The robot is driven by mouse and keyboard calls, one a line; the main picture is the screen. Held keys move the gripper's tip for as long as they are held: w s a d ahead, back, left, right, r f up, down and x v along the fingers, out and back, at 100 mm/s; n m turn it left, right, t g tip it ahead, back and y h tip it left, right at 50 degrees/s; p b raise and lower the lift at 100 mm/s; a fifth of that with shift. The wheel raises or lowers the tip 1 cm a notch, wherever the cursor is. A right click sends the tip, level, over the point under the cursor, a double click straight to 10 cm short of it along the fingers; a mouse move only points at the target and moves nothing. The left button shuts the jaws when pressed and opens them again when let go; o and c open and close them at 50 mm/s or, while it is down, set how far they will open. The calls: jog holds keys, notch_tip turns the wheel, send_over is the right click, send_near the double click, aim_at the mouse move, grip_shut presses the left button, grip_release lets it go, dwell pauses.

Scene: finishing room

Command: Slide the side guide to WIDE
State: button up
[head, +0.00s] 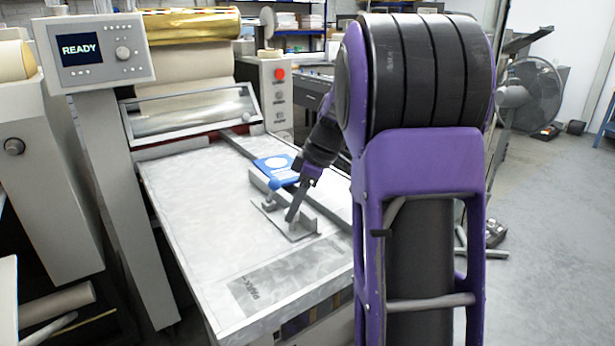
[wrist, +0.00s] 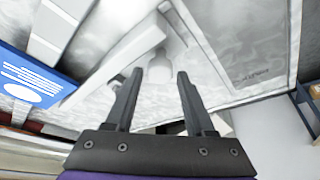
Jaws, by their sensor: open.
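The side guide (head: 306,214) is a low grey metal bracket with an upright plate on the feed table (head: 190,205). In the wrist view the guide's pale bar (wrist: 112,64) runs diagonally, with a short round grey knob (wrist: 158,66) near its middle. My gripper (head: 291,217) points down at the guide. In the wrist view my gripper (wrist: 156,76) is open, its two dark fingers on either side of the knob. I cannot tell whether either finger touches it. No WIDE marking is readable.
The panel (head: 95,51) reads READY. A dark rail (head: 238,145) crosses the table. The table's left part is clear.

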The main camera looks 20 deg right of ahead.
jog(key=p+v, duration=0.2)
jog(key=v, duration=1.4)
jog(key=shift+d+r, duration=0.2)
jog(key=shift+r, duration=0.05)
jog(key=shift+s, duration=0.1)
